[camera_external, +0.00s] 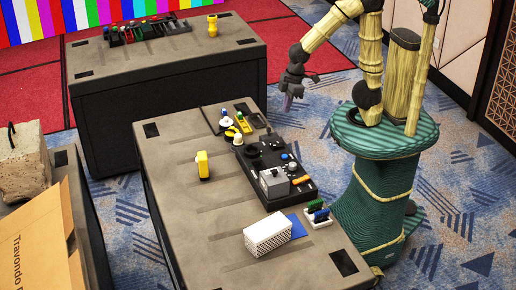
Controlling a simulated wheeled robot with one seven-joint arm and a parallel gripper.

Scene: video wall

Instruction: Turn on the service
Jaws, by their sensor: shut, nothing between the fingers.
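A black control panel (252,176) lies on the near table, with dark knobs, a grey box (273,183), a small blue button (284,156) and an orange part (301,180). A small white base with green and blue rocker-like parts (317,213) sits at its near right end. A smaller board with a white-and-blue knob (226,119) and yellow parts is at its far end. I cannot tell which control is the service one; no label is readable. My gripper (287,103) is shut and empty, pointing down beyond the table's right edge, apart from all the controls.
A white perforated box (268,236) by a blue pad and a yellow block (203,165) stand on the near table (170,205). The far table (165,65) holds a black strip of coloured parts and a yellow piece (212,24). A stone block and cardboard box are at left.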

